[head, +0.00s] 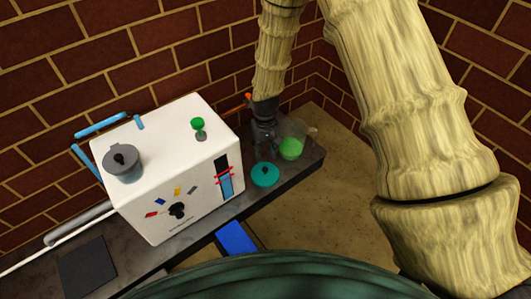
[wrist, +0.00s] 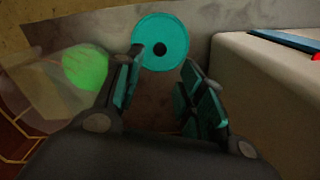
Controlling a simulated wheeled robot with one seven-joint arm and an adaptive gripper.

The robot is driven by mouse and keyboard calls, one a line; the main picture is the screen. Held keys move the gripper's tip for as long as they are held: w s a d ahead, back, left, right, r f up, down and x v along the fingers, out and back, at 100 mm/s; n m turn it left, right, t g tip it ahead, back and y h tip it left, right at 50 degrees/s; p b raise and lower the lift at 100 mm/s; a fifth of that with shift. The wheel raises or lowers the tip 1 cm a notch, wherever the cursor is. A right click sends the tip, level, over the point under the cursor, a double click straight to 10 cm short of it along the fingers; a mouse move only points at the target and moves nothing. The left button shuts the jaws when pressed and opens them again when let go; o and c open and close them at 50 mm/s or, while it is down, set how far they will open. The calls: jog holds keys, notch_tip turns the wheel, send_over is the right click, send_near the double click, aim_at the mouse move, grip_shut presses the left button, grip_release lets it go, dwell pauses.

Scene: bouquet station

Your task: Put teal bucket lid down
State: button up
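The teal bucket lid (head: 265,175) is a round disc with a dark knob at its centre. It lies on the dark counter to the right of the white machine. In the wrist view the lid (wrist: 160,42) lies flat just beyond my fingertips. My gripper (head: 264,150) is above the counter beside the lid. In the wrist view my gripper (wrist: 160,72) has its two fingers spread apart, with only bare counter between them. The fingers appear clear of the lid, though the left fingertip overlaps its edge in the picture.
A clear container with green contents (head: 290,148) stands close to my gripper, on the right; it also shows in the wrist view (wrist: 84,68). The white machine (head: 170,170) stands to the left. The dark counter (head: 300,168) ends at the right. A blue object (head: 236,238) is below its front edge.

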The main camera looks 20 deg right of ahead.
jog(key=s+f, duration=0.4)
jog(key=s, duration=0.1)
jog(key=s+f, duration=0.2)
jog(key=s, duration=0.1)
jog(key=shift+d, duration=0.25)
jog(key=s+d+f, duration=0.1)
jog(key=s+f, duration=0.1)
jog(key=s, duration=0.7)
jog(key=s+d+f, duration=0.1)
jog(key=s+f, duration=0.2)
jog(key=s, duration=0.7)
jog(key=s+d+f, duration=0.1)
jog(key=s+f, duration=0.1)
jog(key=s, duration=0.7)
jog(key=shift+s+f, duration=0.25)
notch_tip(320, 180, up, 45)
jog(key=p, duration=4.4)
jog(key=shift+f+p, duration=0.2)
jog(key=shift+p, duration=0.15)
